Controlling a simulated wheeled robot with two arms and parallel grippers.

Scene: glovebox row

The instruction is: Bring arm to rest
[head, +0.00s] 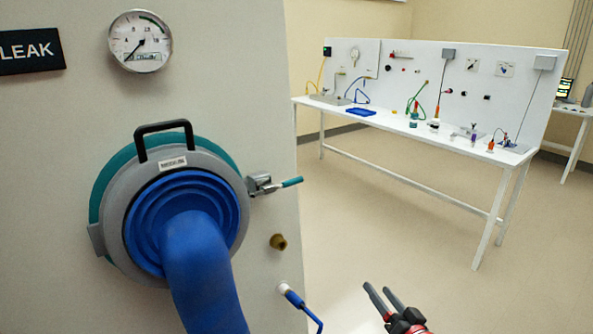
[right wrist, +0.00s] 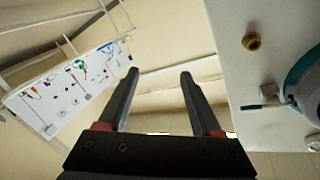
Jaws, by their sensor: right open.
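My right gripper (head: 383,301) is at the bottom of the head view, right of the glovebox panel, in free air. Its two dark fingers also show in the right wrist view (right wrist: 160,80), spread apart with nothing between them. The fingers touch nothing that I can see. My left gripper does not show in either view.
The pale glovebox panel (head: 60,200) fills the left side, with a round port and blue glove (head: 200,265), teal-handled latch (head: 275,186), brass fitting (head: 278,242) and gauge (head: 140,41). A white bench (head: 400,124) with several small items stands behind. Open floor lies between.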

